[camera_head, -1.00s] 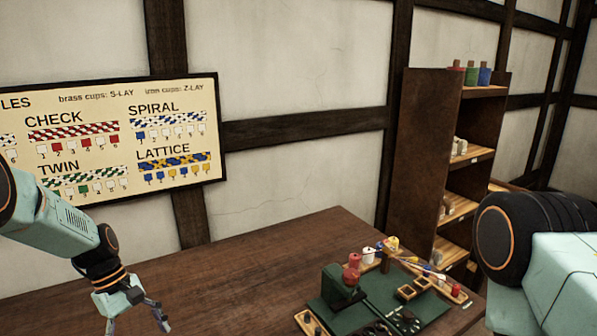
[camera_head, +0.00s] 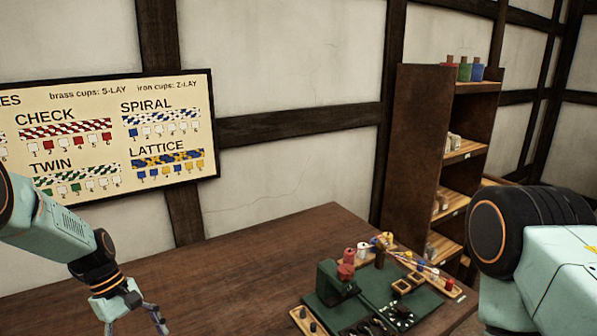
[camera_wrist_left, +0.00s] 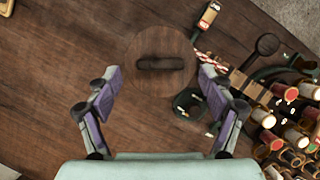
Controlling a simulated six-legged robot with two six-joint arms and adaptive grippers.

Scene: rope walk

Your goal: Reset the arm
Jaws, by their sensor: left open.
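My left gripper (camera_head: 137,316) hangs at the lower left in the head view, in front of the brown table (camera_head: 215,265). In the left wrist view the left gripper (camera_wrist_left: 160,88) has its two fingers spread wide with nothing between them. Beyond the fingertips lies a round wooden disc (camera_wrist_left: 148,42) with a dark bar on it; I cannot tell the gap between them. My right arm shows at the right edge of the head view, but its gripper is out of view.
A green mat (camera_head: 425,311) with a green block-like device (camera_head: 335,284), spools and small trays lies at the table's right. A shelf (camera_head: 465,88) stands behind. A pattern board (camera_head: 110,190) hangs on the wall. Several spools (camera_wrist_left: 296,138) crowd the wrist view's right.

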